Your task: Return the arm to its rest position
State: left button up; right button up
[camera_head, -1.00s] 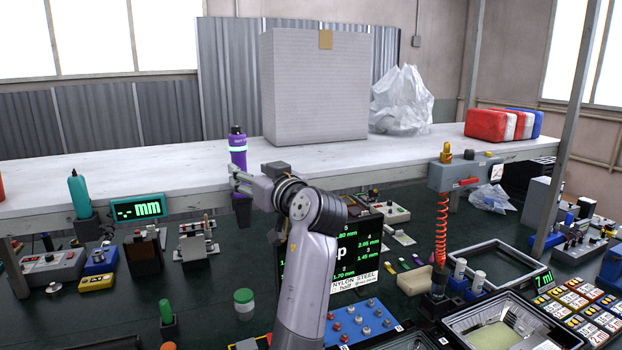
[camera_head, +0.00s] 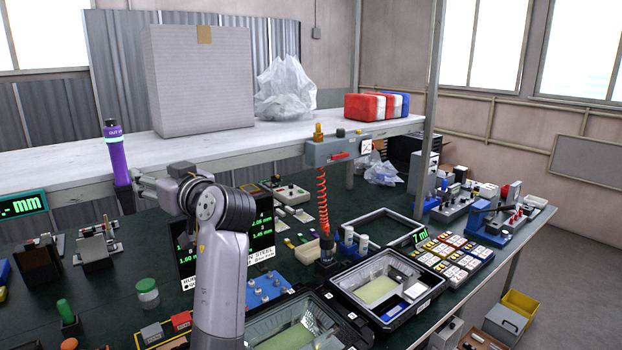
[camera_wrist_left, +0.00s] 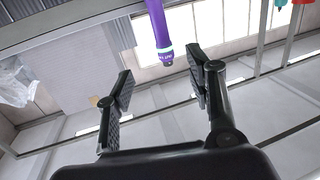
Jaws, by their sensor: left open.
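My left gripper (camera_head: 137,180) is open and empty at the end of my raised left arm, which crosses the lower left of the head view. Its fingers point left, close beside a purple tool (camera_head: 117,152) with a dark cap and a pale green ring. The purple tool stands upright in front of the white shelf. In the wrist view, the left gripper's two dark fingers (camera_wrist_left: 160,85) are spread wide. The purple tool (camera_wrist_left: 158,28) shows beyond and between them, apart from both. My right gripper is not in view.
Below the arm, the dark green bench (camera_head: 110,240) holds fixtures, a green-lidded jar (camera_head: 148,293) and a black-rimmed housing (camera_head: 388,287). A red coiled hose (camera_head: 323,203) hangs right of the arm. A big grey box (camera_head: 200,85) stands on the shelf (camera_head: 40,150).

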pick_arm(q)
jog(key=s+f+m+g+h, duration=0.15)
jog(key=s+f, duration=0.25)
jog(key=f, duration=0.8)
jog(key=s+f+m+h, duration=0.3)
jog(key=s+f, duration=0.2)
jog(key=f, duration=0.6)
jog(key=s+f+m+g+h, duration=0.1)
jog(key=s+f+m+h, duration=0.2)
jog(key=f, duration=0.9)
jog(key=s+d+f+m+g+h, duration=0.2)
jog(key=s+d+f, duration=0.15)
jog(key=s, duration=0.65)
jog(key=s+d+f+m+g+h, duration=0.1)
jog(key=s+d+f+g+h, duration=0.1)
jog(key=s+f, duration=0.5)
jog(key=s+d+f+m+g+h, duration=0.2)
jog(key=s+d, duration=0.1)
jog(key=s, duration=0.9)
notch_tip(320, 180, down, 25)
jog(key=s+a+f+g, duration=0.2)
jog(key=s+a+f, duration=0.1)
jog(key=s+f, duration=1.4)
jog(key=shift+s+f, duration=0.15)
jog(key=shift+s, duration=0.1)
